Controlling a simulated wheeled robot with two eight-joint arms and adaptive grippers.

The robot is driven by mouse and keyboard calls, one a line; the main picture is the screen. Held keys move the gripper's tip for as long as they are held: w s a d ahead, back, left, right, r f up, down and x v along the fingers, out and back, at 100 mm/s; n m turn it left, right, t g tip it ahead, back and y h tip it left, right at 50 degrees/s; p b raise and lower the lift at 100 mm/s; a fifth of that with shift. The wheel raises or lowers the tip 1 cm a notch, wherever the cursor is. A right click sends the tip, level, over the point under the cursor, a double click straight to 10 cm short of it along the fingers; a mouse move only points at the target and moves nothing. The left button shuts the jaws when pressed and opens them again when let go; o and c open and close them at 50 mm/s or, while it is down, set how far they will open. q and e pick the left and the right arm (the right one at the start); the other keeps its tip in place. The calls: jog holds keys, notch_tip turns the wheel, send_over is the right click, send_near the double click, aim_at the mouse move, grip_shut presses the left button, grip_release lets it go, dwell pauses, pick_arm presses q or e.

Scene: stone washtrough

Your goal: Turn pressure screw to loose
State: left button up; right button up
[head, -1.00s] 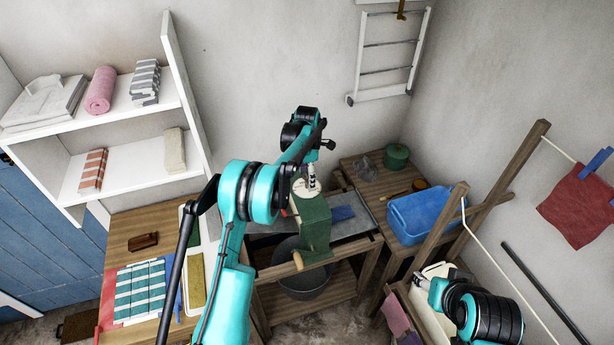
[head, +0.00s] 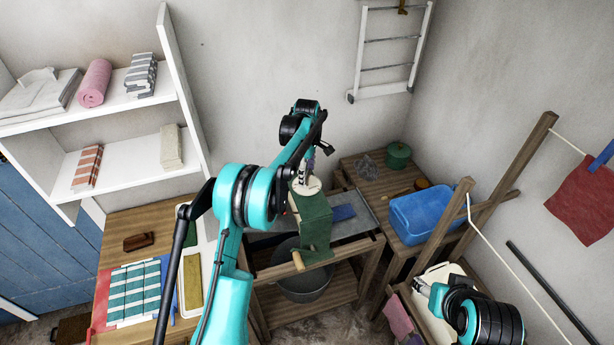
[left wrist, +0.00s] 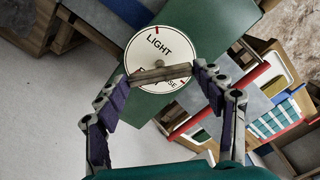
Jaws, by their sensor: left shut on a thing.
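The pressure screw has a wooden crossbar (left wrist: 160,74) over a round white dial (left wrist: 165,45) in the left wrist view. The dial reads LIGHT, has red marks, and carries a lower word partly hidden by the bar. It sits on top of the green wringer (head: 315,222), where the dial (head: 306,186) also shows in the head view. My left gripper (left wrist: 161,75) is above the dial, with its fingers shut on the two ends of the crossbar. My right gripper (head: 422,286) is low at the right, far from the screw; its fingers are too small to read.
A grey tub (head: 305,284) stands below the wringer. A blue basin (head: 420,214) and green pot (head: 398,155) stand on the side table to the right. Striped cloths (head: 134,291) lie on the left table. A wooden rack post (head: 521,170) rises at the right.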

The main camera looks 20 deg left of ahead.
pick_arm(q)
jog(key=m+b, duration=0.1)
jog(key=m, duration=0.4)
jog(key=shift+m+b, duration=0.3)
jog(key=m+b, duration=0.1)
jog(key=m, duration=0.4)
jog(key=shift+m, duration=0.3)
jog(key=m, duration=0.5)
jog(key=shift+b, duration=0.3)
jog(key=m, duration=0.6)
jog(key=shift+w+r+m, duration=0.1)
jog(key=shift+m, duration=0.2)
jog(key=m, duration=0.5)
jog(key=shift+m+b, duration=0.3)
jog(key=shift+b, duration=0.05)
jog(key=m, duration=1.2)
jog(key=shift+m, duration=0.3)
jog(key=m, duration=0.5)
jog(key=shift+m, duration=0.4)
